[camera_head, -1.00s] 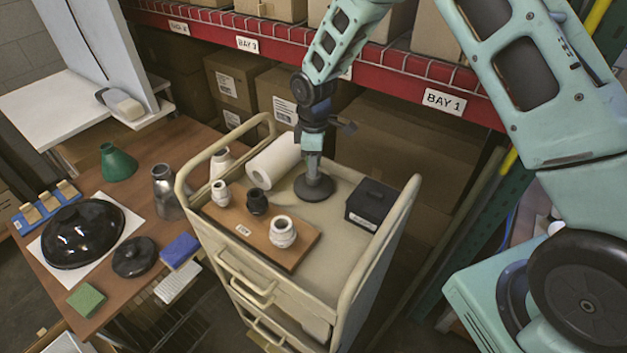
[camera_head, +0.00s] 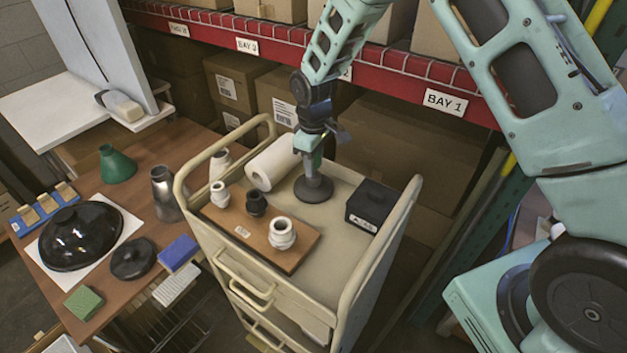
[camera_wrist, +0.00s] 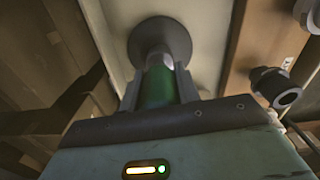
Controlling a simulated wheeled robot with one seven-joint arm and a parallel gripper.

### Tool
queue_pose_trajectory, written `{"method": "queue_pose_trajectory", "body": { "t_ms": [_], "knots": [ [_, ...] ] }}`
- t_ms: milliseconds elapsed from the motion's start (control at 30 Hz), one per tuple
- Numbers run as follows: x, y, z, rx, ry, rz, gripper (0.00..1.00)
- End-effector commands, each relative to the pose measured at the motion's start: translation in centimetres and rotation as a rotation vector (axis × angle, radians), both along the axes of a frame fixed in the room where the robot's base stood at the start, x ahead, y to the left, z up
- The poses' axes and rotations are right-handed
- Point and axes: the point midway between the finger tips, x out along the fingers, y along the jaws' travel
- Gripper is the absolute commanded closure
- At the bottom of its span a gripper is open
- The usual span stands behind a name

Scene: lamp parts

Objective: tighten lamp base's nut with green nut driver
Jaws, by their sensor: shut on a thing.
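My gripper (camera_wrist: 158,88) is shut on the green nut driver (camera_wrist: 157,86) and points down. Its end shows in the head view (camera_head: 312,163) above the cart's tray. The lamp base (camera_head: 314,190), a dark round disc, lies flat on the tray just below the gripper. In the wrist view the lamp base (camera_wrist: 160,30) is directly beyond the driver, in line with it. The driver's tip and the nut are hidden, so I cannot tell whether they touch.
A wooden board (camera_head: 262,236) with two white sockets and a black socket lies left of the lamp base. A paper roll (camera_head: 272,162) is behind it, and a black box (camera_head: 371,204) is to the right. The cream cart (camera_head: 350,285) has raised side rails.

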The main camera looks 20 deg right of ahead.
Motion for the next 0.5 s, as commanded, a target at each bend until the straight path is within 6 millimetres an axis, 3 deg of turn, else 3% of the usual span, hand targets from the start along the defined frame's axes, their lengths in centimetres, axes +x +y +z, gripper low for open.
{"method": "queue_pose_trajectory", "body": {
  "t_ms": [200,500],
  "knots": [
    [0.02,0.05,-0.06,0.0,-0.001,-0.228,0.95],
    [0.02,0.03,-0.03,0.0,-0.001,-0.254,0.95]
  ]
}}
